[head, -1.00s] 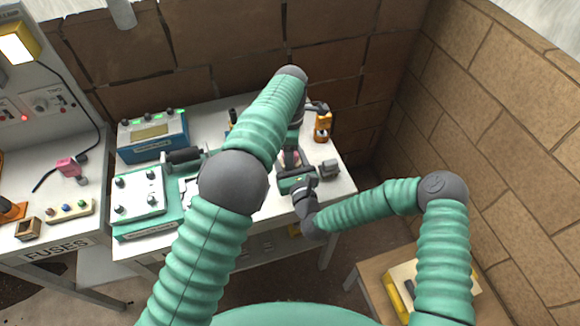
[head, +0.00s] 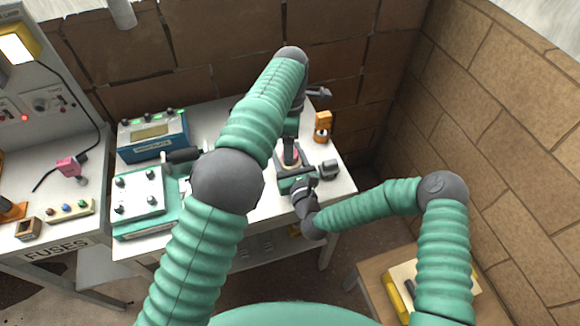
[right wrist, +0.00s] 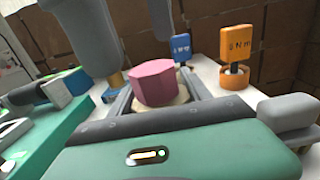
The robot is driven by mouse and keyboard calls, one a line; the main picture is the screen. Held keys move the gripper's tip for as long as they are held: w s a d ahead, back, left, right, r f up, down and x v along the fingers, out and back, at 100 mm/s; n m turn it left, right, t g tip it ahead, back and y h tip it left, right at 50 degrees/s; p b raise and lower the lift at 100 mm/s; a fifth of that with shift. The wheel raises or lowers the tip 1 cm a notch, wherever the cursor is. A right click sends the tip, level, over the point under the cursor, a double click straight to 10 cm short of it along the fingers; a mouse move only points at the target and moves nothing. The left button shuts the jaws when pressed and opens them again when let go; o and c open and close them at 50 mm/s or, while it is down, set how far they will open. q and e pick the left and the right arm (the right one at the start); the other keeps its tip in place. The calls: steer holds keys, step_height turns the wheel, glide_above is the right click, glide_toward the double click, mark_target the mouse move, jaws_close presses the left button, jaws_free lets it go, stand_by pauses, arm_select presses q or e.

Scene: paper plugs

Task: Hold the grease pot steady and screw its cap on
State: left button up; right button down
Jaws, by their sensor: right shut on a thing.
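The pink many-sided cap (right wrist: 154,82) sits over the cream round top of the grease pot (right wrist: 176,103) in the right wrist view. A little pink also shows in the head view (head: 291,156). My right gripper (head: 291,167) is shut on the pot, low at the bench, with its grey fingers along the pot's sides. Its green body fills the bottom of the right wrist view. My left gripper (head: 290,148) points down from above, close to the cap. Its grey parts show above and behind the cap in the right wrist view; whether it touches the cap is unclear.
An orange-handled tool (head: 323,124) stands at the bench's right back, and a blue one (right wrist: 182,48) beside it. A blue meter (head: 152,136) and a green-and-white panel (head: 139,192) occupy the bench's left.

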arm_select(q)
steer(key=shift+r, duration=0.1)
step_height(320, 180, up, 7)
steer(key=shift+w+r, duration=0.1)
stand_by(0.5)
arm_select(e)
steer(key=shift+c, duration=2)
jaws_free()
arm_select(q)
step_height(320, 180, down, 2)
steer(key=shift+b, duration=1)
arm_select(e)
steer(key=v, duration=1.7)
steer(key=shift+w+f, duration=0.1)
